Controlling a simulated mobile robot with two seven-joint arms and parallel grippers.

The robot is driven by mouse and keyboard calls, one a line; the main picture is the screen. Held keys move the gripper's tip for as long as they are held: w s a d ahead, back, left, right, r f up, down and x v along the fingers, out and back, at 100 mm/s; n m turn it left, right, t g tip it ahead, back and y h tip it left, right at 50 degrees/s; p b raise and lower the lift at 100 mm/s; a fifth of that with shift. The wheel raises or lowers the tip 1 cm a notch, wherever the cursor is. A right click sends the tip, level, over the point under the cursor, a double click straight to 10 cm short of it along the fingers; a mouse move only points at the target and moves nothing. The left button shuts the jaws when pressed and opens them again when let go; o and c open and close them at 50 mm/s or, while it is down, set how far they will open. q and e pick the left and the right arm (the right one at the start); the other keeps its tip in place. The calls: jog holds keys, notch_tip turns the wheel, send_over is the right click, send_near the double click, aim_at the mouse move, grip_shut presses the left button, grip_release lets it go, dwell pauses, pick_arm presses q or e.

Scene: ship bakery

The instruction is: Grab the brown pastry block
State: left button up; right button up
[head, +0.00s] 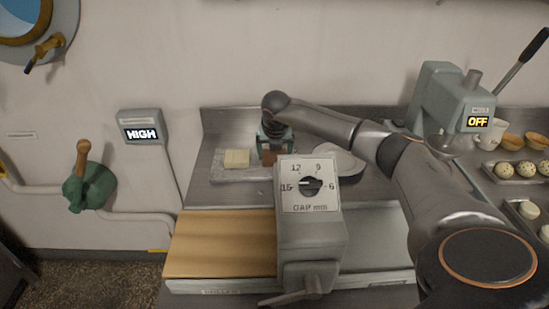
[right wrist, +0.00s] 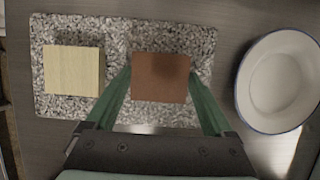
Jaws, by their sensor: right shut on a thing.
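The brown pastry block (right wrist: 160,78) lies on the right part of a speckled stone slab (right wrist: 115,35), as the right wrist view shows. In the head view only a small piece of the brown block (head: 268,159) shows, under my right gripper (head: 270,152). My right gripper points down, with its green fingers (right wrist: 160,82) on the left and right sides of the block, shut on it. A pale yellow block (right wrist: 73,73) lies on the slab to the left; it also shows in the head view (head: 236,158). My left gripper is not in view.
A white bowl with a blue rim (right wrist: 282,80) stands right of the slab. A grey machine with a gap dial (head: 309,185) and a wooden board (head: 220,243) stand in front. A grey press (head: 445,100) and trays of dough balls (head: 520,170) are at the right.

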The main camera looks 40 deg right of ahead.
jog(key=c, duration=0.4)
jog(key=shift+r, duration=0.15)
